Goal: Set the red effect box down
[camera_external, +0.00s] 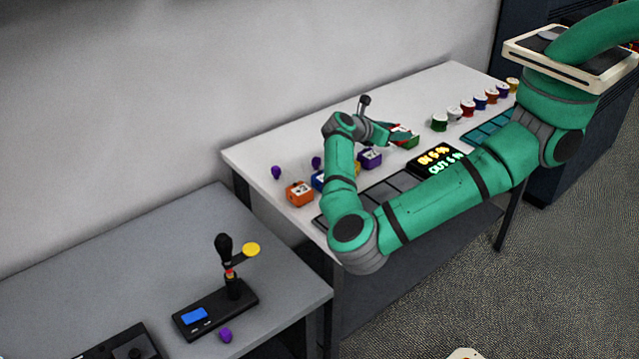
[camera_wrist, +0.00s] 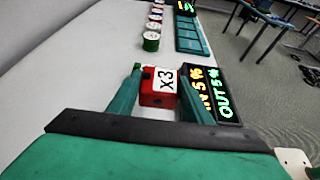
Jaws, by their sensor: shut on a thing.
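The red effect box (camera_wrist: 158,86), with a white face marked "x3", sits between the two fingers of my gripper (camera_wrist: 160,74) in the wrist view. My gripper is shut on it. In the camera_external view my gripper (camera_external: 396,134) is over the white table (camera_external: 300,134), and only a little of the red box (camera_external: 396,127) shows around the fingers. A green patch (camera_external: 411,143) shows right beside it; I cannot tell whether it is a fingertip or another thing. I cannot tell whether the red box touches the table.
A black display (camera_external: 437,160) with "IN" and "OUT" lines stands close to the right of the box. An orange box (camera_external: 299,194) and a purple box (camera_external: 370,158) stand left of my gripper. Several coloured spools, including a green one (camera_external: 439,123), line the far side.

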